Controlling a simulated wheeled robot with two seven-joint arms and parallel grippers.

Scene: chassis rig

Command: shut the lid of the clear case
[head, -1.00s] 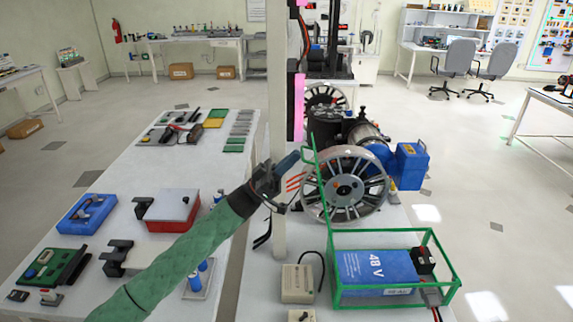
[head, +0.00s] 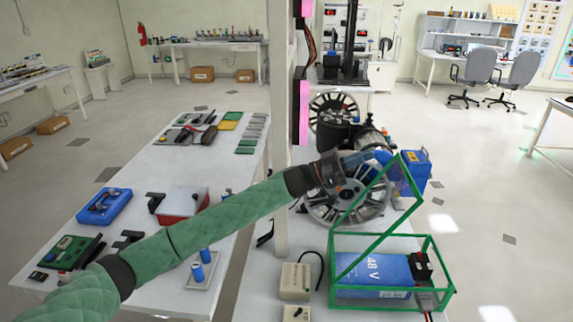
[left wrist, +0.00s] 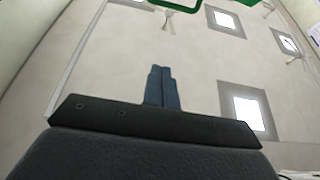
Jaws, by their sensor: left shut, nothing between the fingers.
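The clear case (head: 437,295) has green edges and stands on the front of the bench. A blue 48 V battery (head: 365,270) lies inside it. Its green-edged lid (head: 368,203) is hinged at the case's left side and slants up to the right, part-way open. My left gripper (head: 384,157) is shut and empty, with its fingers by the lid's raised upper edge; I cannot tell whether they touch it. My right gripper is not in view.
A spoked wheel (head: 345,205) and a motor assembly stand behind the case, with a blue box (head: 415,172) beside them. A post (head: 280,190) rises left of the case. A beige box (head: 295,281) sits near the case's left side.

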